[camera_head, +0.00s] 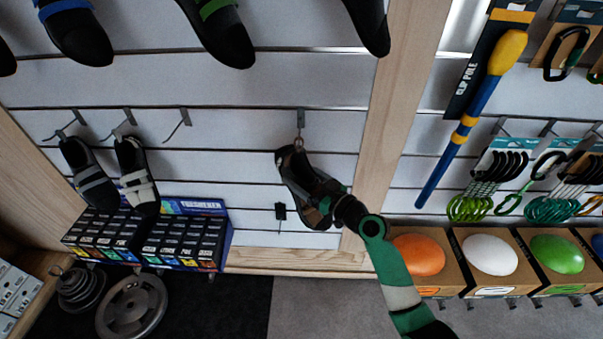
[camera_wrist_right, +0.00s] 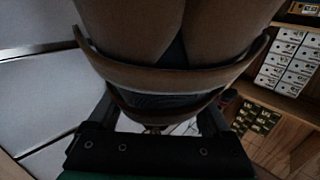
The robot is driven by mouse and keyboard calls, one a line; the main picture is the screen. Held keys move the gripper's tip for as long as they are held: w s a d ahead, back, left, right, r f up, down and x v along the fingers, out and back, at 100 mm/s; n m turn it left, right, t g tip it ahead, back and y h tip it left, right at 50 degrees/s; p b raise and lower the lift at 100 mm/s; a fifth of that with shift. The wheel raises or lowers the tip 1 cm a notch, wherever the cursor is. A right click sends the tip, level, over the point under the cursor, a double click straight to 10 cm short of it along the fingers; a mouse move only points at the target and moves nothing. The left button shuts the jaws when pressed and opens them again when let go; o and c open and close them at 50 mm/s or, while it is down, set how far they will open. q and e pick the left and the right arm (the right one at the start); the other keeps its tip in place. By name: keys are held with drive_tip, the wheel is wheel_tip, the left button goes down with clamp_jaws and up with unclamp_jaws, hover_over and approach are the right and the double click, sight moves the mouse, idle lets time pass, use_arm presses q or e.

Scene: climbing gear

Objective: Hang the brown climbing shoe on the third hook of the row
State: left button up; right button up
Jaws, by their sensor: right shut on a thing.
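The brown climbing shoe (camera_head: 293,168) is at the right part of the white slatted wall, heel up and tilted, just below a single hook (camera_head: 300,118). A small ring shows between its top and that hook; I cannot tell whether it hangs there. My right gripper (camera_head: 325,205) is shut on the shoe from the lower right. In the right wrist view the shoe (camera_wrist_right: 170,70) fills the space between the fingers. The left row has a hook (camera_head: 72,128) and a hook (camera_head: 125,122), each bearing a dark shoe, and a third, empty hook (camera_head: 180,122). My left gripper is out of view.
A box display (camera_head: 150,235) stands under the left shoes. A wooden post (camera_head: 385,120) divides the wall right of my shoe. A blue and yellow clip pole (camera_head: 470,120) and hanging gear are beyond it. The wall between the empty hook and the brown shoe is clear.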

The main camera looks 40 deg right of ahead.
sight(301, 186)
drive_tip(key=shift+s+a+p, duration=0.6)
drive_tip(key=shift+s+a, duration=0.4)
drive_tip(key=shift+s, duration=0.05)
drive_tip(key=shift+a+r, duration=0.1)
drive_tip(key=shift+r, duration=0.05)
drive_tip(key=shift+s+a+r+p, duration=0.1)
drive_tip(key=shift+s+a+p, duration=0.2)
drive_tip(key=shift+p, duration=0.2)
drive_tip(key=s+a+p, duration=0.4)
drive_tip(key=s+a, duration=0.1)
drive_tip(key=shift+s+a+r, duration=0.25)
drive_tip(key=shift+s+r, duration=0.05)
drive_tip(key=shift+s, duration=0.05)
